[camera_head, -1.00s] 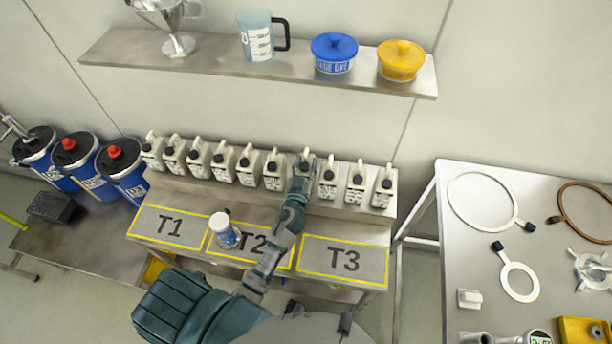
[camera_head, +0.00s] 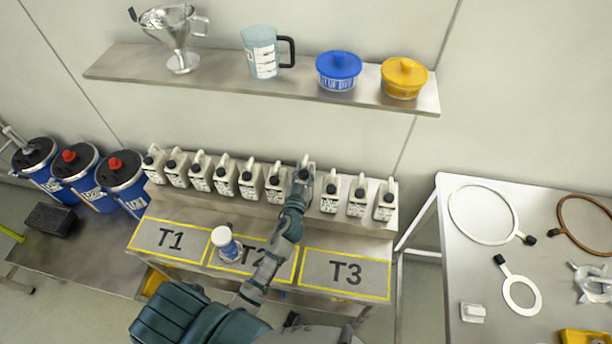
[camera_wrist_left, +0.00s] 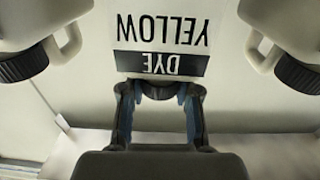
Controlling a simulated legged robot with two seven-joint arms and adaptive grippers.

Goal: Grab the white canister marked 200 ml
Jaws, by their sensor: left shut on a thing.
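Several white canisters with dark caps stand in a row on the raised back ledge of the bench; one is at the row's left end (camera_head: 154,165). My left gripper (camera_head: 303,175) reaches up to one canister right of the row's middle. In the left wrist view the gripper (camera_wrist_left: 158,92) is shut, its two fingers either side of the dark cap of the white canister (camera_wrist_left: 105,25). Its label reads "YELLOW DYE", upside down in the picture. The gripper and arm hide part of this canister in the head view. No 200 ml marking is legible. My right gripper is not in view.
Neighbouring canisters (camera_wrist_left: 285,30) stand close on both sides. A white-capped jar (camera_head: 226,243) stands on the bench between the T1 and T2 areas. A wall shelf (camera_head: 215,78) holds a funnel, a jug and two lidded tubs. The T3 area (camera_head: 346,272) is clear.

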